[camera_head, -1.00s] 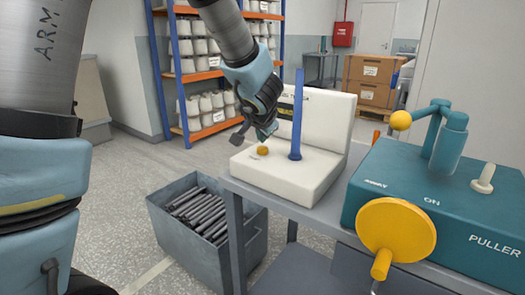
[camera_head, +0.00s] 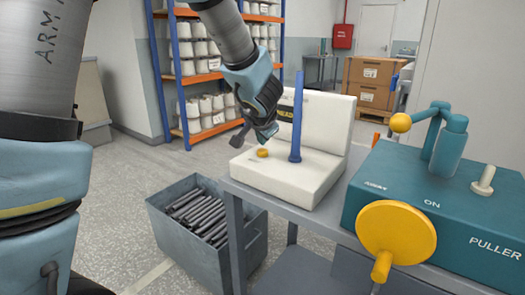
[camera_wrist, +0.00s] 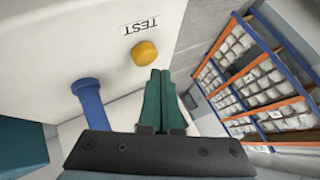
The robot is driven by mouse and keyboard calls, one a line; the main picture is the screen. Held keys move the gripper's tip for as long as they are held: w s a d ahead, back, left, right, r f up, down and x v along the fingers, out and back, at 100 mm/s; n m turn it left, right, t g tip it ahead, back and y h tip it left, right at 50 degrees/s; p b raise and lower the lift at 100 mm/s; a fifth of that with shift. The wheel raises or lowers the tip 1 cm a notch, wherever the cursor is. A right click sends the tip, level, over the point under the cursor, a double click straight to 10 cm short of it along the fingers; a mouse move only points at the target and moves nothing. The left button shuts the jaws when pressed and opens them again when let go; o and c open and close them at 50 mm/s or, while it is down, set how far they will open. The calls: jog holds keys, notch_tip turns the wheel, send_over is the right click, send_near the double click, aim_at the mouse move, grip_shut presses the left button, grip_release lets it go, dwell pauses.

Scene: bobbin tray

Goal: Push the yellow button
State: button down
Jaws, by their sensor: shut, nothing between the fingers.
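The yellow button (camera_head: 262,152) is a small round knob on the flat base of the cream machine (camera_head: 285,174), near its left edge. In the wrist view the yellow button (camera_wrist: 144,51) lies beside the printed word TEST. My gripper (camera_head: 266,135) is shut and empty, just above the button in the head view. In the wrist view its green fingertips (camera_wrist: 160,72) are together, a little below and right of the button in the picture. They look apart from it; the exact gap is hard to tell.
A blue post (camera_head: 297,117) stands on the cream base right of my gripper. A teal box (camera_head: 450,205) with a yellow handwheel (camera_head: 396,232) and lever stands at the right. A grey bin (camera_head: 190,240) of dark rods is on the floor at the left.

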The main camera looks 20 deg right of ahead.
aim_at(261, 152)
jog(key=shift+f+b, duration=0.95)
jog(key=shift+b, duration=0.65)
dwell(1.3)
jog(key=shift+r, duration=0.1)
jog(key=shift+r+p, duration=0.55)
jog(key=shift+r, duration=0.3)
jog(key=shift+r+p, duration=1.8)
jog(key=shift+r, duration=0.75)
